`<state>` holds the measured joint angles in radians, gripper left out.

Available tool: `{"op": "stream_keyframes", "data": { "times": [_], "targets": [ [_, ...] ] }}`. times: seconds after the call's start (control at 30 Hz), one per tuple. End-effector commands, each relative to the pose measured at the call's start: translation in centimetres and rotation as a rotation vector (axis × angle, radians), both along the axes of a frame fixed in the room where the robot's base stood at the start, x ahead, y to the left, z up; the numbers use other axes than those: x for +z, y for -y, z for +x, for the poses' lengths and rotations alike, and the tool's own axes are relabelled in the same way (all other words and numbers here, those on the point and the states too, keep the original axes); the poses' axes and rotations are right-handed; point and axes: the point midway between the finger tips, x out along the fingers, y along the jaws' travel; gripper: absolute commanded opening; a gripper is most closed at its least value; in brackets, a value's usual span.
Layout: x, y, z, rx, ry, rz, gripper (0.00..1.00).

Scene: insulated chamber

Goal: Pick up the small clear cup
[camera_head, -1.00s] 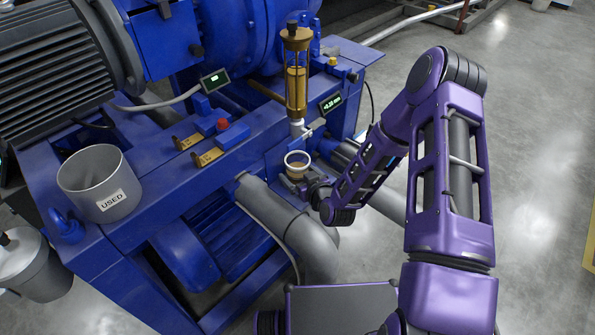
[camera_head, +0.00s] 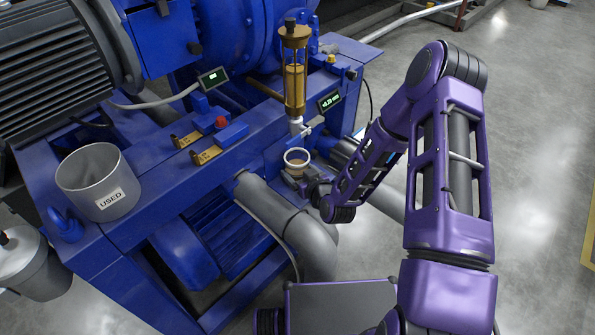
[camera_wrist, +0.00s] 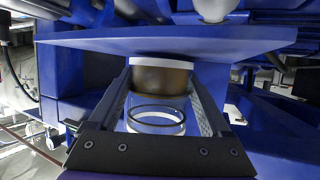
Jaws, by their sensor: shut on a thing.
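The small clear cup (camera_head: 297,158) has a pale rim and amber-brown contents. In the head view it sits below the spout of the brass and glass oiler (camera_head: 295,80), beside the blue machine. My gripper (camera_head: 298,174) reaches it from the lower right and is shut on it. In the wrist view the cup (camera_wrist: 160,78) is between both fingers of my gripper (camera_wrist: 160,92), with a brownish band and a clear part with rings. I cannot tell whether its base touches anything.
A blue ledge (camera_wrist: 180,40) is close to the cup in the wrist view. A grey bucket marked USED (camera_head: 110,205) stands on the machine at left. A thick grey pipe (camera_head: 300,240) curves below the gripper. Open floor (camera_head: 540,180) is on the right.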

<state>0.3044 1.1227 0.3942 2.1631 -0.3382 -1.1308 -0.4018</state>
Motion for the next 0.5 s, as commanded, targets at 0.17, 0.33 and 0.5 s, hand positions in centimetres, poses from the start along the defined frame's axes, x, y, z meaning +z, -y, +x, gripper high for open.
{"op": "stream_keyframes", "data": {
  "times": [0.17, 0.33, 0.5],
  "targets": [
    [1.3, 0.1, -0.1, 0.001, 0.003, -0.001, 0.09],
    [3.1, 0.1, 0.0, 0.001, 0.005, -0.001, 0.09],
    [5.0, 0.1, -0.1, 0.002, 0.004, -0.001, 0.09]
  ]
}}
